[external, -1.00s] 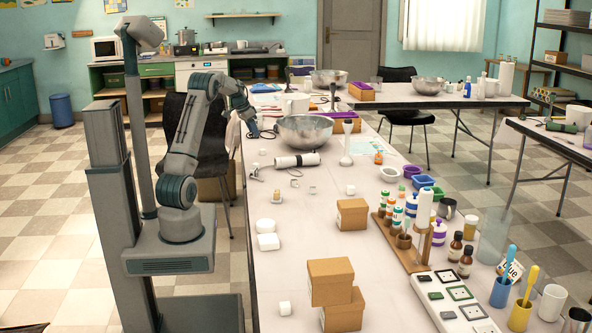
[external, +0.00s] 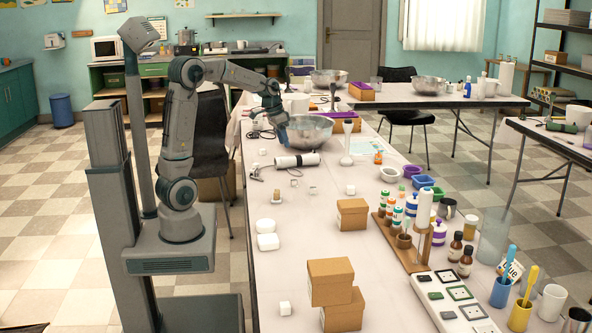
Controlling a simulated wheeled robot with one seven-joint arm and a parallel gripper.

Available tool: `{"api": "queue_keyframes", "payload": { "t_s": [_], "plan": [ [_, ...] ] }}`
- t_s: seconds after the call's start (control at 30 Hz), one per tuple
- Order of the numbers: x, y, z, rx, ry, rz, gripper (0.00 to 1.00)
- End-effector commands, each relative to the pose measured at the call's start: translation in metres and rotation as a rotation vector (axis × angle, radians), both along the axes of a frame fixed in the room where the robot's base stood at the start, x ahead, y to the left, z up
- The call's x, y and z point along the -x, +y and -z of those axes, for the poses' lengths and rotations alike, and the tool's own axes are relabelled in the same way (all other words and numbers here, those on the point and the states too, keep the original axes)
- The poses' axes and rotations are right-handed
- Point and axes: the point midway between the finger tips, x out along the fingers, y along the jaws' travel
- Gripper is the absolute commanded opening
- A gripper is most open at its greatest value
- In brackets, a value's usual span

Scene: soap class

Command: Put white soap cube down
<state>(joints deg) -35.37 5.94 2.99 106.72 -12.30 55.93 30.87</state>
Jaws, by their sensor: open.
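My gripper (external: 283,144) is open, pointing down at the left side of a metal bowl (external: 312,130) on the long table. Its fingertips are small, and I cannot tell whether they are inside the bowl or in front of it. I see no soap cube between them. I cannot tell which is the task's cube. The bowl's inside is mostly hidden.
A white roll (external: 297,160) lies just in front of the bowl, and a white stand (external: 346,148) is to its right. Cardboard boxes (external: 330,282) and a rack of bottles (external: 400,238) fill the nearer right side. The table's left middle has free room.

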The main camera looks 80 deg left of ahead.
Motion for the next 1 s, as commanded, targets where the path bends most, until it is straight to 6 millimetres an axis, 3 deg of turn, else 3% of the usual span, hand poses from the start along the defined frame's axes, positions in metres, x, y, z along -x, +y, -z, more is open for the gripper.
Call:
{"api": "queue_keyframes", "payload": {
  "t_s": [0.03,0.2,0.3,0.4,0.6,0.87,1.0],
  "plan": [
    [0.004,-0.041,-0.001,-0.001,0.011,0.038,0.43],
    [0.043,-0.151,0.010,-0.010,0.058,0.118,0.43],
    [0.076,-0.198,0.021,-0.026,0.079,0.164,0.43],
    [0.107,-0.229,0.033,-0.042,0.092,0.198,0.43],
    [0.142,-0.254,0.049,-0.063,0.103,0.230,0.43],
    [0.146,-0.256,0.052,-0.067,0.106,0.232,0.43],
    [0.146,-0.256,0.052,-0.066,0.106,0.231,0.48]
  ]
}}
